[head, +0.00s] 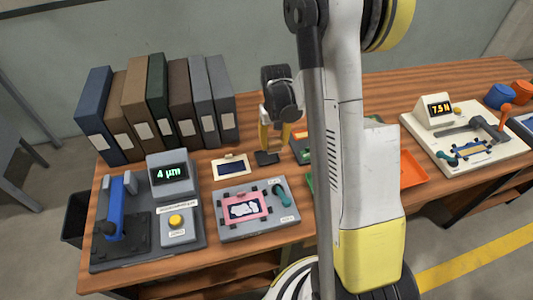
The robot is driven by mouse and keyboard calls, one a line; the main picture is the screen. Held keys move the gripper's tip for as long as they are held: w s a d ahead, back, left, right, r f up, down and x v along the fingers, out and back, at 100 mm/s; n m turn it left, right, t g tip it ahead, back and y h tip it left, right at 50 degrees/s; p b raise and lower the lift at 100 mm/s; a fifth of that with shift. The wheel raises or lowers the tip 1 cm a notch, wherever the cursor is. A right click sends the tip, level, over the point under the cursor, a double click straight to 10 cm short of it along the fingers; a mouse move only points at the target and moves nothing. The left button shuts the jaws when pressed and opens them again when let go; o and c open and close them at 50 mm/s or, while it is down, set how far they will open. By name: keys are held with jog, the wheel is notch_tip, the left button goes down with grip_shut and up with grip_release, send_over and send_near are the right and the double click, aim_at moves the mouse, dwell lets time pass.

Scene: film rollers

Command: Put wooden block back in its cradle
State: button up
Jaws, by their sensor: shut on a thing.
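My gripper (275,148) points down over the back middle of the wooden table (222,178), its two yellowish fingers close to the tabletop. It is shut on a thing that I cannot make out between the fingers. A small dark flat piece (266,158) lies right below the left fingertip; I cannot tell whether it touches the fingers. I cannot clearly pick out the wooden block or its cradle. My arm hides much of the table's middle right.
A row of binders (160,105) stands at the back left. In front are a gauge station (168,172) reading 4 µm, a small framed panel (231,166) and a grey plate with a pink frame (245,207). Right of my arm are an orange tray (412,168) and a white station (490,160).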

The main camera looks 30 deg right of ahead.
aim_at(267, 157)
jog(key=shift+w+a+f+b, duration=0.15)
jog(key=shift+w+a+f, duration=0.25)
jog(key=shift+w, duration=0.2)
jog(key=shift+w+a+f+b, duration=0.15)
jog(key=shift+w+a+f, duration=0.15)
jog(key=shift+w+f, duration=0.25)
jog(key=shift+f+b, duration=0.85)
jog(key=shift+f, duration=0.95)
jog(key=shift+f, duration=0.1)
jog(key=shift+f, duration=0.15)
jog(key=o, duration=1.3)
